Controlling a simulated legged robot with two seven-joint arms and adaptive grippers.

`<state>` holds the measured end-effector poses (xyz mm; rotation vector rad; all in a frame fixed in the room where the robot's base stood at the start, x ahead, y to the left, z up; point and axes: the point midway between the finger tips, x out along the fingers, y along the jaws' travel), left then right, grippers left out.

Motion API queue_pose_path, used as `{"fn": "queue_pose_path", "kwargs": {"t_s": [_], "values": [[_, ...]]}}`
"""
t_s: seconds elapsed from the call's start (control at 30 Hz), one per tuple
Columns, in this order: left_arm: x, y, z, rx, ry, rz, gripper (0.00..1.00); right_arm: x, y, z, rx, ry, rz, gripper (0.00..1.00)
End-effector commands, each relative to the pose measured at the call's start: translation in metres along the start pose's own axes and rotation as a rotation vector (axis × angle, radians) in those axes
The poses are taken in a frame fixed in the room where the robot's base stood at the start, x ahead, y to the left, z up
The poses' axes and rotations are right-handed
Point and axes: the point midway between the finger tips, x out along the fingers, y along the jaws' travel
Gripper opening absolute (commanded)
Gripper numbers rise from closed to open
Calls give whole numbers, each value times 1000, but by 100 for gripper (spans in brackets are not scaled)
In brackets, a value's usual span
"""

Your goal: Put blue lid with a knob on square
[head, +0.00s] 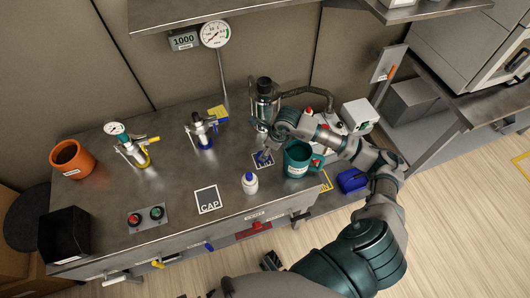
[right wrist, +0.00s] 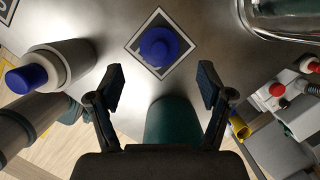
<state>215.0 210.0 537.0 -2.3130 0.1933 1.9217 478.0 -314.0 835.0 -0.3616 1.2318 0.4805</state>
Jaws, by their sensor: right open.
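The blue lid (right wrist: 159,46) with a round knob lies on a dark, white-edged square label (right wrist: 137,45) in the right wrist view. Another dark square (head: 207,200), marked CAP, lies bare on the bench to the left. My left gripper is not seen.
A white bottle (head: 250,183) with a blue cap stands close to the right gripper; it also shows in the right wrist view (right wrist: 62,65). A green mug (head: 297,160) and a metal flask (head: 264,100) stand nearby. A button box (head: 148,217) is left of the CAP square.

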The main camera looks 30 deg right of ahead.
Motion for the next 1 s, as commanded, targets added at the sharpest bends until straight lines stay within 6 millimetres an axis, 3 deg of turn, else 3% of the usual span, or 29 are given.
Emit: {"fn": "queue_pose_path", "kwargs": {"t_s": [0.1, 0.33, 1.0], "values": [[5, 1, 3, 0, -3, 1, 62, -28, -2, 0, 0, -2, -4, 79], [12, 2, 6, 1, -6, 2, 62, -59, -1, 0, 1, -1, -1, 79], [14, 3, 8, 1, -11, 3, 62, -63, 0, 0, 1, 0, 0, 79]]}}
